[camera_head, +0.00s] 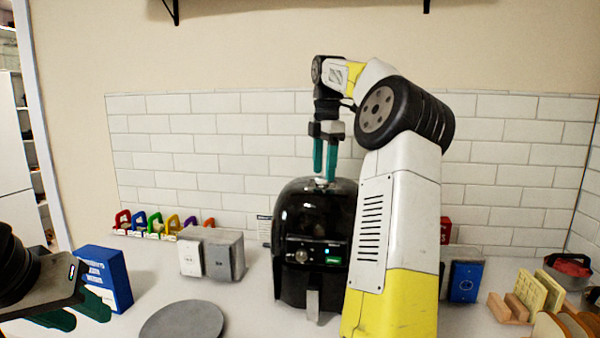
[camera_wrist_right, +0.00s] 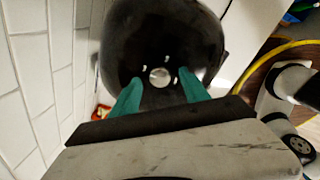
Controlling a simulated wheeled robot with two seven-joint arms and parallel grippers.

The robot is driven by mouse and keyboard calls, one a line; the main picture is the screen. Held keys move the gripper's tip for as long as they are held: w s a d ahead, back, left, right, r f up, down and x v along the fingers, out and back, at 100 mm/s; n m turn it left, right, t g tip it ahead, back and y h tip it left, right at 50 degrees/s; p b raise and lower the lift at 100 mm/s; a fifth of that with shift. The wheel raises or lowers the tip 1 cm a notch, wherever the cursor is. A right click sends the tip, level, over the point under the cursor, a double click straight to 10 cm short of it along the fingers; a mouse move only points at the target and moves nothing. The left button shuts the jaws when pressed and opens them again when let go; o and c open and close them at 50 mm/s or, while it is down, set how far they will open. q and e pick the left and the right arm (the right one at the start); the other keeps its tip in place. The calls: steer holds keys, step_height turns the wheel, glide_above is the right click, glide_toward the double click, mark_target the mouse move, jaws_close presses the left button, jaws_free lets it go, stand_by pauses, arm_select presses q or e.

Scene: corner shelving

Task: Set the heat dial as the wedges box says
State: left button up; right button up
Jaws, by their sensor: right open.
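A black air fryer (camera_head: 312,215) stands on the counter with a small front knob (camera_head: 302,256), a blue light and a green display. In the right wrist view a round silver dial (camera_wrist_right: 160,77) with small white marks around it sits on the fryer's top. My right gripper (camera_head: 325,172) is open above the top, pointing down; its teal fingers (camera_wrist_right: 161,92) lie either side of the dial, and contact cannot be told. A blue box (camera_head: 105,276) with white print stands at left; the print is too small to read surely. My left gripper (camera_head: 76,310) is open and empty near it.
A grey two-part block (camera_head: 224,255) and a grey round plate (camera_head: 183,322) stand left of the fryer. Several coloured clips (camera_head: 165,222) line the wall. My right arm hides counter right of the fryer. Another blue box (camera_head: 465,281) and a wooden rack (camera_head: 510,308) are at right.

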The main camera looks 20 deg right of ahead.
steer(key=shift+f, duration=0.7)
jaws_close()
